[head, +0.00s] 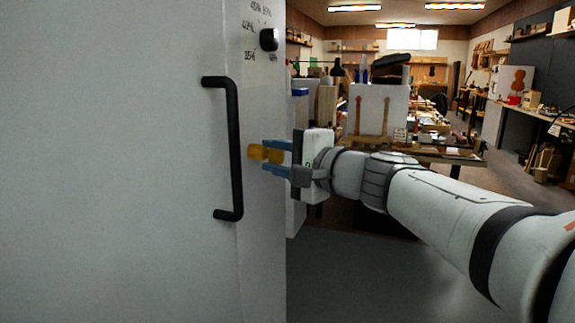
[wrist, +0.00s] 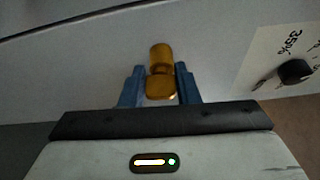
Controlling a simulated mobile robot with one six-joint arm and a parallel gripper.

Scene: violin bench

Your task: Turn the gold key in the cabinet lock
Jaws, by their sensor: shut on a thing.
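The gold key (head: 257,152) stands out from the pale grey cabinet door (head: 120,150), to the right of the black handle. My gripper (head: 274,156) has come to it from the right, its blue fingers above and below the key's bow. In the wrist view the key (wrist: 161,56) shows its round collar at the door and its flat bow between the two fingertips of my gripper (wrist: 160,86). The gripper is shut on the bow. The lock itself is hidden behind the key's collar.
A black bar handle (head: 236,150) stands out from the door just left of the key. A black dial (head: 269,40) with percent marks sits above, and also shows in the wrist view (wrist: 296,72). Behind, a cluttered workbench (head: 440,152) stands at the right.

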